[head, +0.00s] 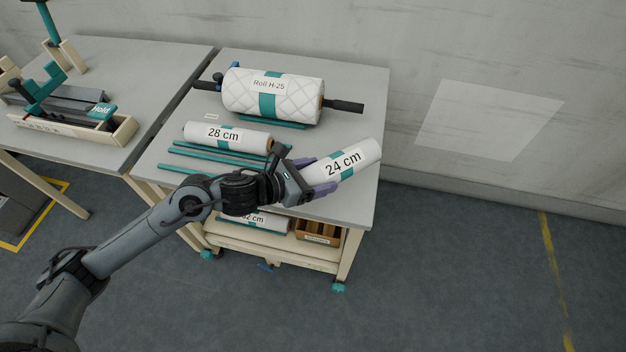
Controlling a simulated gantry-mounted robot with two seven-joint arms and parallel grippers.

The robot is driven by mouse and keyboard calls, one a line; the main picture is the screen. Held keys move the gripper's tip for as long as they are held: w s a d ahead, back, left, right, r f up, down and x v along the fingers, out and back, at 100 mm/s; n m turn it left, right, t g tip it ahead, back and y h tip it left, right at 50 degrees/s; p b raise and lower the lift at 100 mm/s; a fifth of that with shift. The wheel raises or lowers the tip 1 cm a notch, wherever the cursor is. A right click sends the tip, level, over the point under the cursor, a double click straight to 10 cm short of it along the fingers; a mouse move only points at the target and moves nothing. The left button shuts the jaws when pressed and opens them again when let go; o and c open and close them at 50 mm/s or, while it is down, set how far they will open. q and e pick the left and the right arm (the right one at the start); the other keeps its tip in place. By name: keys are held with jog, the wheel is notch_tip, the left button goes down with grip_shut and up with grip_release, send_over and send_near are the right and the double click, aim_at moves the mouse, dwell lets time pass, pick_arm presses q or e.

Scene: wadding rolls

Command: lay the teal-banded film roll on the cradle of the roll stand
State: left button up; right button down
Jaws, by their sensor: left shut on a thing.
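My left gripper (313,176) is shut on a white roll labelled "24 cm" (350,161), with teal showing beside the label. It holds the roll tilted, its right end higher, over the right front part of the grey table (355,205). Another white roll labelled "28 cm" (228,136), with a teal band, lies on the table to the left. Parallel teal bars (215,160) lie in front of it; I cannot tell whether they are the cradle. My arm hides their right ends. My right gripper is not in view.
A quilted roll labelled "Roll H-25" (272,96) sits on a dark spindle at the table's back. A lower shelf holds a partly hidden roll (262,222) and a brown box (318,233). A second table (150,75) with a teal-handled device stands left.

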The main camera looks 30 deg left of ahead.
pick_arm(q)
jog(key=shift+w+a+f, duration=0.45)
jog(key=shift+w+a, duration=0.15)
jog(key=shift+w, duration=0.05)
jog(key=shift+w+a+f, duration=0.4)
jog(key=shift+w+a, duration=0.15)
jog(key=shift+w, duration=0.05)
jog(key=shift+f+b, duration=0.95)
jog(key=shift+f, duration=1.1)
jog(key=shift+f, duration=0.2)
jog(key=o, duration=1.5)
